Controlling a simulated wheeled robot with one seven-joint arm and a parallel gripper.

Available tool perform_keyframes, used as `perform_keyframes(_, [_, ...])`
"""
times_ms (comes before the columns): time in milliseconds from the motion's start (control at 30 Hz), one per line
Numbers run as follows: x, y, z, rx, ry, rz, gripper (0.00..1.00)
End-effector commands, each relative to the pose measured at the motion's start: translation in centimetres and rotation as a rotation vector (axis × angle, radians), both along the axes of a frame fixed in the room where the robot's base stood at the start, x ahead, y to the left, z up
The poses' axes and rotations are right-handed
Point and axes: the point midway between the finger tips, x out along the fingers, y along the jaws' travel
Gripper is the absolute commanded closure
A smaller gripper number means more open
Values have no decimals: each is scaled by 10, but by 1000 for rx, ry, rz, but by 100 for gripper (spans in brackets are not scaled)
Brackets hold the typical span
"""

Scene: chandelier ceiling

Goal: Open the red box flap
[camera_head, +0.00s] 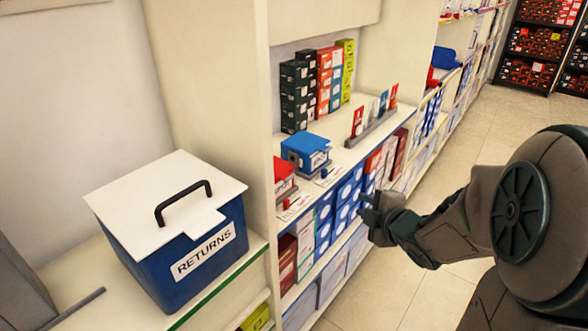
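A small red box (283,172) sits on the white shelf at the left end, beside the divider panel. The panel hides its left part, and its lid looks closed. A similar box with a blue lid (307,144) stands just behind it to the right. My gripper (364,206) is in front of the shelf, to the right of the red box and well apart from it. Its fingers point left toward the shelf, look spread and hold nothing that I can see.
A blue RETURNS bin (190,262) with a white handled lid stands on the left counter. The divider panel (215,90) rises between bin and red box. Stacked shoe boxes (295,97) and a small rack (372,126) share the shelf. The aisle floor (480,140) is clear.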

Motion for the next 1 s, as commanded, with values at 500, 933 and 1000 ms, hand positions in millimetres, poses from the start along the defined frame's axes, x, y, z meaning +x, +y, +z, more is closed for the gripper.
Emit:
perform_keyframes(500, [-47,59,46,34,-441,579,75])
perform_keyframes(933, [-12,110,47,42,-457,600,75])
perform_keyframes(1000, [-2,122,47,42,-457,600,75])
